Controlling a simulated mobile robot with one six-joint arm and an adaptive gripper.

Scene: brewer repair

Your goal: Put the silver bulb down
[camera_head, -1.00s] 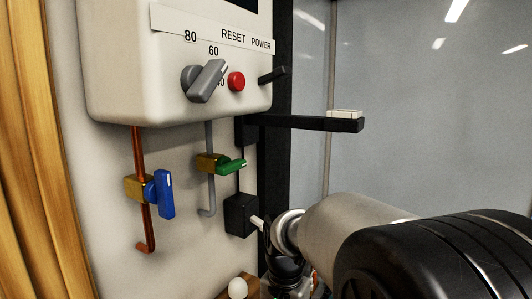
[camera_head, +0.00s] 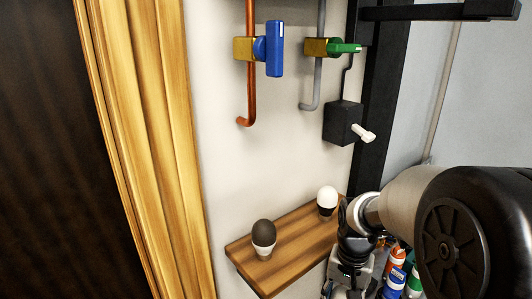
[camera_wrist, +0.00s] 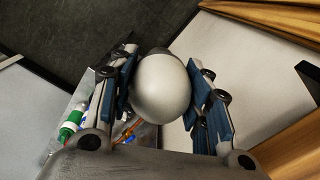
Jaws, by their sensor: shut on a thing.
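The silver bulb (camera_wrist: 162,88) is a smooth, rounded, grey-silver shape in the wrist view. My gripper (camera_wrist: 160,84) is shut on it, with blue-padded fingers on its left and right sides. In the head view my gripper (camera_head: 347,277) points down at the lower edge, just right of a wooden shelf. I cannot make out the silver bulb in that view.
The wooden shelf (camera_head: 300,237) bears a dark bulb (camera_head: 263,228) and a white bulb (camera_head: 327,195), each in a small holder. Its middle is bare. Coloured bottles (camera_head: 394,272) stand right of my gripper. A black box with a white lever (camera_head: 343,122) hangs above.

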